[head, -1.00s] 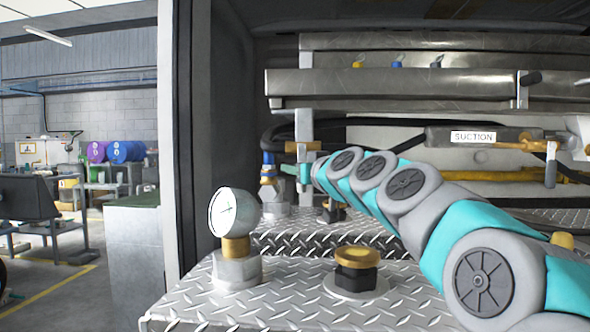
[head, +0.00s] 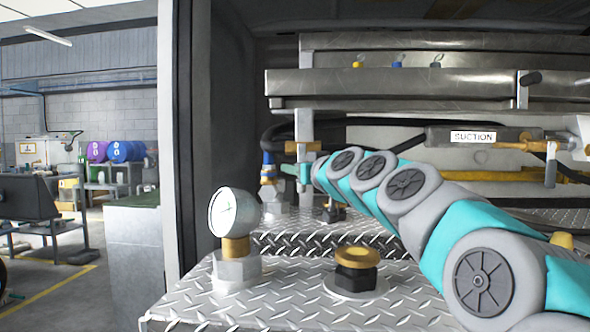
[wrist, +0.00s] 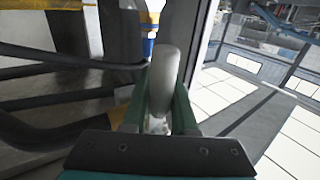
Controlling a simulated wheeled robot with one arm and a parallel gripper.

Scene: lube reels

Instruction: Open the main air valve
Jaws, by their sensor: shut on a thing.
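The main air valve looks to be the blue and brass fitting (head: 268,172) at the back, left of my arm in the head view. Its blue and yellow parts also show in the wrist view (wrist: 149,38), beyond the fingers. My gripper (head: 290,169) is beside this fitting, small and partly hidden by my own wrist. In the wrist view my gripper (wrist: 160,112) has its green fingers on both sides of a pale grey, rounded, elongated part (wrist: 165,75). It is shut on this part, apparently the valve's handle. The handle's joint with the valve is hidden.
A round gauge (head: 234,212) and a brass-topped fitting (head: 357,260) stand on the diamond plate (head: 235,300) in front. A metal shelf (head: 400,88) runs above my arm. A SUCTION-labelled bar (head: 473,137) and dark hoses lie behind it. A dark cabinet wall (head: 222,100) is at the left.

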